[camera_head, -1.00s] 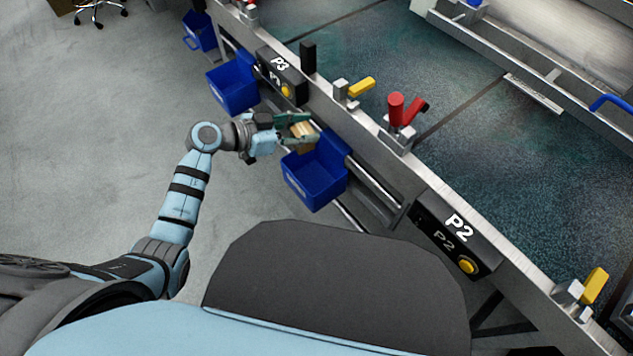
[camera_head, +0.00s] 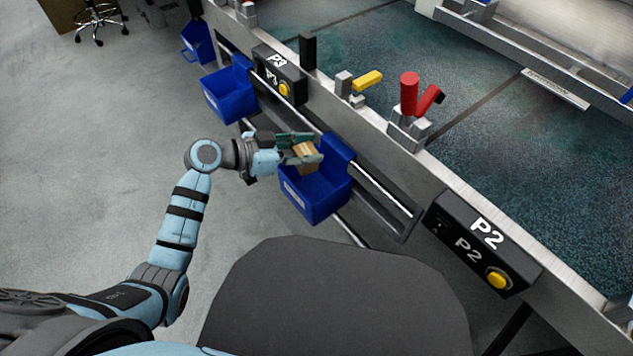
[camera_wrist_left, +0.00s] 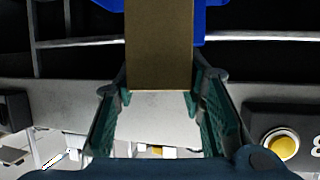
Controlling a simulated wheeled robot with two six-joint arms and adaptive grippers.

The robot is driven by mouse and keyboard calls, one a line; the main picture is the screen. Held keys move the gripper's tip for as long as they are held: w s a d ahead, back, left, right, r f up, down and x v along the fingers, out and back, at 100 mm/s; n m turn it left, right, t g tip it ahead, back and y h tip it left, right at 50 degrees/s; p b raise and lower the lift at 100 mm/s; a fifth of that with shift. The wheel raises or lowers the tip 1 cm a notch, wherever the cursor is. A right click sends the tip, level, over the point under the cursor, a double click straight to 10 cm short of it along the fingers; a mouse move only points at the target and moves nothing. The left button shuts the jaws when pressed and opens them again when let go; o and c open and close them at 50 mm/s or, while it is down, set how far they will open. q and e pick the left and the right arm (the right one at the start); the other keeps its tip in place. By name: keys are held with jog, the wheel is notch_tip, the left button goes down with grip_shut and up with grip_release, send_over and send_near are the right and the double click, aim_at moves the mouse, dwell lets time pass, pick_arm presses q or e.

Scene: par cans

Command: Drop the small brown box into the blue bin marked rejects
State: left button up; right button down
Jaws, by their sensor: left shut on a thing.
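The small brown box (camera_head: 306,156) is between the fingers of my left gripper (camera_head: 303,148), which is shut on it. In the left wrist view the box (camera_wrist_left: 159,45) fills the upper middle between the two green fingers (camera_wrist_left: 160,110). In the head view the box is above the back left part of a blue bin (camera_head: 318,199) that hangs on the rail. The bin's front label is too small to read. Part of a blue bin (camera_wrist_left: 213,20) shows behind the box in the wrist view. My right gripper is not in view.
Two more blue bins (camera_head: 229,92) (camera_head: 198,42) hang farther along the rail. Black button boxes P3 (camera_head: 280,75) and P2 (camera_head: 482,243) are on the bench side. A red clamp (camera_head: 409,95) and a yellow-handled clamp (camera_head: 367,81) stand on the bench edge.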

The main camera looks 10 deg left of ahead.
pick_arm(q)
jog(key=o, duration=1.2)
jog(key=v, duration=1.2)
